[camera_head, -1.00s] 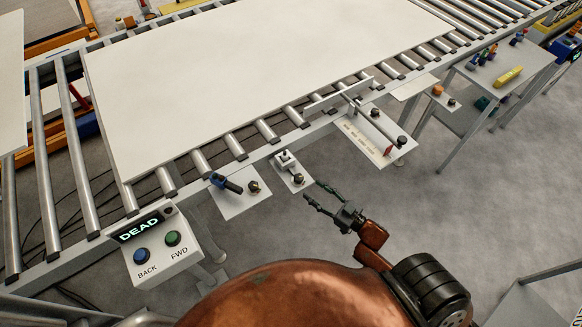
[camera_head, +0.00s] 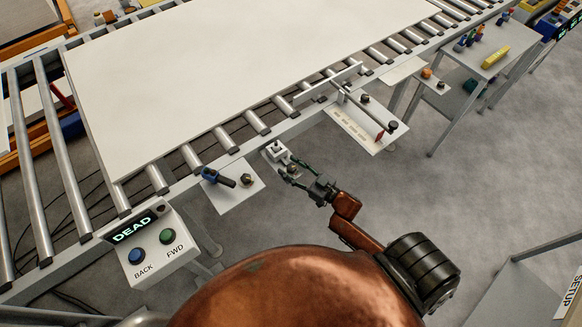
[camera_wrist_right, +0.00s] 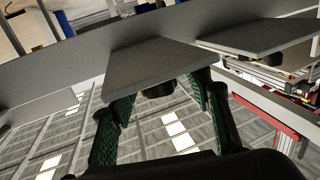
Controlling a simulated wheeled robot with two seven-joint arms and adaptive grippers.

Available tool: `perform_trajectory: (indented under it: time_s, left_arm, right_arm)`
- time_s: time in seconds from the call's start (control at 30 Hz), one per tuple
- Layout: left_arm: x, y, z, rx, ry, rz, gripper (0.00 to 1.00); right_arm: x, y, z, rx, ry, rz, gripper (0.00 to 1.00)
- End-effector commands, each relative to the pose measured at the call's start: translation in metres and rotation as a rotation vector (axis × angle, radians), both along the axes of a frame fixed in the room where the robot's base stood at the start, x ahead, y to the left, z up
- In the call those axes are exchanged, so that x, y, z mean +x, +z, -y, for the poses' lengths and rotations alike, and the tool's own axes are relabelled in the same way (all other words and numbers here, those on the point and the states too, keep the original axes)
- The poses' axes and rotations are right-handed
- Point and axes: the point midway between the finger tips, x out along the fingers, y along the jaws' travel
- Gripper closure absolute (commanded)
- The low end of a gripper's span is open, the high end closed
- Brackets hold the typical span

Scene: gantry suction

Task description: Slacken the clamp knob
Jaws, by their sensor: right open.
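My right gripper (camera_head: 290,168) is open. Its two green fingers reach the small light plate with a white block (camera_head: 277,151). A small dark knob (camera_head: 292,168) on that plate lies at the fingertips, partly hidden by them. In the right wrist view the open fingers (camera_wrist_right: 160,104) stand on either side of a dark knob (camera_wrist_right: 158,90) on a grey plate (camera_wrist_right: 155,65). I cannot tell whether they touch it. No label in view names the clamp knob. My left gripper is not in view.
A plate with a blue-ended lever (camera_head: 218,176) and another dark knob (camera_head: 246,179) is to the left. A control box (camera_head: 155,243) reads DEAD. A fence plate (camera_head: 362,130) is to the right. The roller conveyor (camera_head: 229,140) carries a large white panel (camera_head: 220,70).

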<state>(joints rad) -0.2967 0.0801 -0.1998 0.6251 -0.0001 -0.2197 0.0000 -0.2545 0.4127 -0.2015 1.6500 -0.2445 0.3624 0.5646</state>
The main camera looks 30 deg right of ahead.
Motion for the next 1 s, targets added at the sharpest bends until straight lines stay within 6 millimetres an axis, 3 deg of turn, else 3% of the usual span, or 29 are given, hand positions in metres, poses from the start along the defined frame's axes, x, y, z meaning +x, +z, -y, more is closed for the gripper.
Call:
perform_trajectory:
  time_s: [0.13, 0.73, 1.0]
  left_arm:
    - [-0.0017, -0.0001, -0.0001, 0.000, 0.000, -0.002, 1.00]
    - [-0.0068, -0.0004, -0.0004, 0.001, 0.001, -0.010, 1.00]
    - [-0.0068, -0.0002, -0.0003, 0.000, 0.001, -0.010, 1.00]
  right_arm:
    - [-0.0005, -0.0001, 0.0006, 0.000, -0.001, 0.000, 0.56]
    - [-0.0009, -0.0001, 0.0011, 0.000, -0.002, 0.000, 0.97]
    - [-0.0006, -0.0002, 0.0016, -0.003, 0.032, -0.001, 0.97]
